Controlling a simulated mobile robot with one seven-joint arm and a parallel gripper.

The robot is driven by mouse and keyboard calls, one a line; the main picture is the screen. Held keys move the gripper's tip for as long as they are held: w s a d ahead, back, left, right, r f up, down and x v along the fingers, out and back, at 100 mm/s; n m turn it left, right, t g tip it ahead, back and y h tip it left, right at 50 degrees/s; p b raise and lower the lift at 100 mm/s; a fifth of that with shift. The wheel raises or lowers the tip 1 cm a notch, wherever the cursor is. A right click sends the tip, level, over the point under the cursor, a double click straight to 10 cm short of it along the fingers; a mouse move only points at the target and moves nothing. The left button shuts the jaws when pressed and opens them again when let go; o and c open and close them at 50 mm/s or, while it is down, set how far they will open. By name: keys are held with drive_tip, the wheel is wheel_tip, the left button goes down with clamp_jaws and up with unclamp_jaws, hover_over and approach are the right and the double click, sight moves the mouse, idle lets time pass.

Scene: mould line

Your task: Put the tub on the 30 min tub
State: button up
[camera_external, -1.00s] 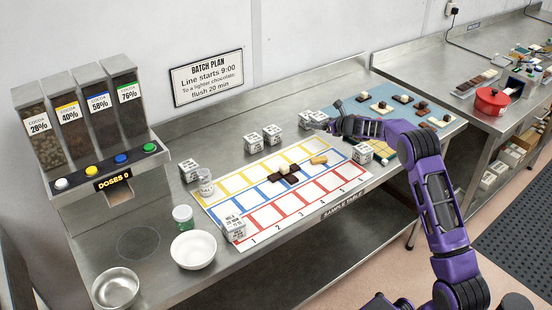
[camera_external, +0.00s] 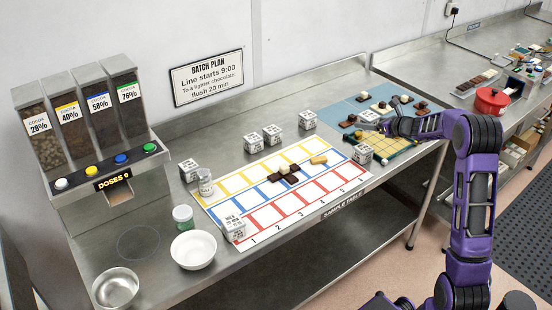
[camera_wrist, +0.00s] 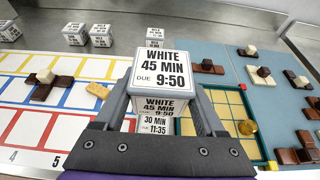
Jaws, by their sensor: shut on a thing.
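My gripper (camera_external: 373,118) is shut on a white tub (camera_wrist: 163,75), whose label reads WHITE 45 MIN, DUE 9:50. The held tub looks upright between the fingers; it also shows in the external view (camera_external: 369,115). The 30 min tub (camera_wrist: 155,125), reading 11:35, shows below the held tub in the wrist view, partly hidden by it and the gripper. In the external view the 30 min tub (camera_external: 362,153) stands at the right end of the coloured grid sheet. The held tub is above it, apart from it.
Several other tubs stand behind the grid sheet (camera_external: 262,198), including one (camera_external: 308,119) near the back. A green-framed yellow board (camera_external: 392,147) lies right of the 30 min tub. A blue mat (camera_wrist: 275,95) holds chocolate pieces.

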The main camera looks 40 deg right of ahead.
sight(364, 148)
wheel_tip(364, 148, down, 8)
drive_tip(key=shift+f+b, duration=0.15)
drive_tip(key=shift+b, duration=0.75)
drive_tip(key=shift+f, duration=0.1)
drive_tip(key=shift+f, duration=0.15)
drive_tip(key=o, duration=1.4)
drive_tip(key=shift+o, duration=0.2)
drive_tip(key=shift+r, duration=0.3)
drive_tip(key=p+v, duration=0.1)
drive_tip(key=v, duration=1.1)
drive_tip(key=shift+w, duration=0.1)
